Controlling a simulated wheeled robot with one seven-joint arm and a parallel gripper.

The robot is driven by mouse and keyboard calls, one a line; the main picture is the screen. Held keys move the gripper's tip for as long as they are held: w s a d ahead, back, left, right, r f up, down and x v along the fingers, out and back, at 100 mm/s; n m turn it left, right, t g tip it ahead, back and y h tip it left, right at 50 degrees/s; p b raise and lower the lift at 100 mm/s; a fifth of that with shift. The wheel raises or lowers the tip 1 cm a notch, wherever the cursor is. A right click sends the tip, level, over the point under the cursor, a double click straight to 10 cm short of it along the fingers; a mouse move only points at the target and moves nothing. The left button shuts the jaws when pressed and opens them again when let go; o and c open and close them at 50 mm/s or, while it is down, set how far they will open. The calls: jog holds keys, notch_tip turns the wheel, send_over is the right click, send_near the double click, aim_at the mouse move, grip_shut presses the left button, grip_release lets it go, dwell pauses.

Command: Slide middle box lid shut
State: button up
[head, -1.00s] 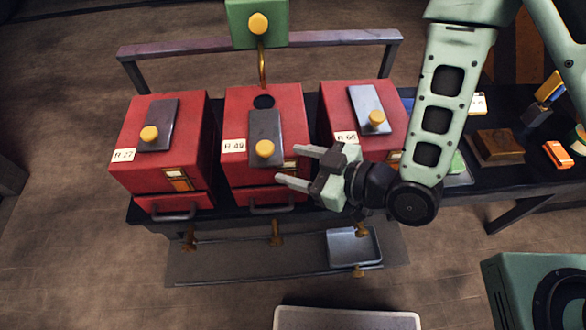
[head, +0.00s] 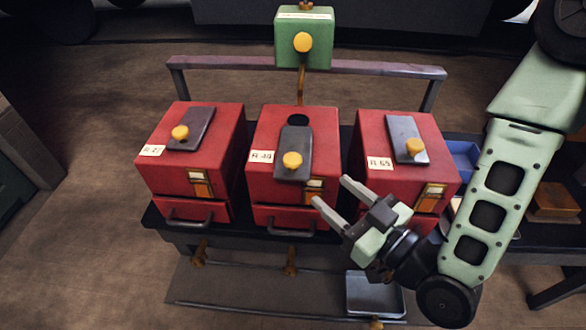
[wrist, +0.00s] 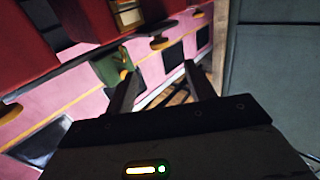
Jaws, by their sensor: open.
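The middle red box (head: 270,150) stands between two other red boxes on a dark bench. Its grey lid (head: 294,145) with a yellow knob (head: 292,160) sits toward the front of the top, and a dark round hole (head: 298,120) shows uncovered behind it. My gripper (head: 328,190) is open and empty, its fingers pointing up and left, in front of the gap between the middle and right boxes. It touches nothing that I can make out. In the wrist view the two fingers (wrist: 157,85) are spread apart, with a tilted view of pink and red surfaces beyond.
A green block with a yellow knob (head: 302,42) stands on a copper pipe behind the middle box. A rail (head: 230,63) runs behind. A metal tray (head: 375,297) sits low in front.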

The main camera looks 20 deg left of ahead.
aim_at(295, 147)
jog(key=b+x, duration=0.4)
jog(key=x, duration=0.8)
jog(key=shift+w+a+b, duration=0.1)
jog(key=shift+b, duration=0.3)
grip_shut()
jog(key=w+b, duration=0.1)
jog(key=w, duration=0.2)
jog(key=w+a+b, duration=0.1)
jog(key=w, duration=0.2)
jog(key=shift+w+a, duration=0.1)
jog(key=shift+a, duration=0.15)
jog(key=shift+w+r, duration=0.1)
jog(key=shift+w, duration=0.15)
grip_release()
jog(key=shift+w, duration=0.1)
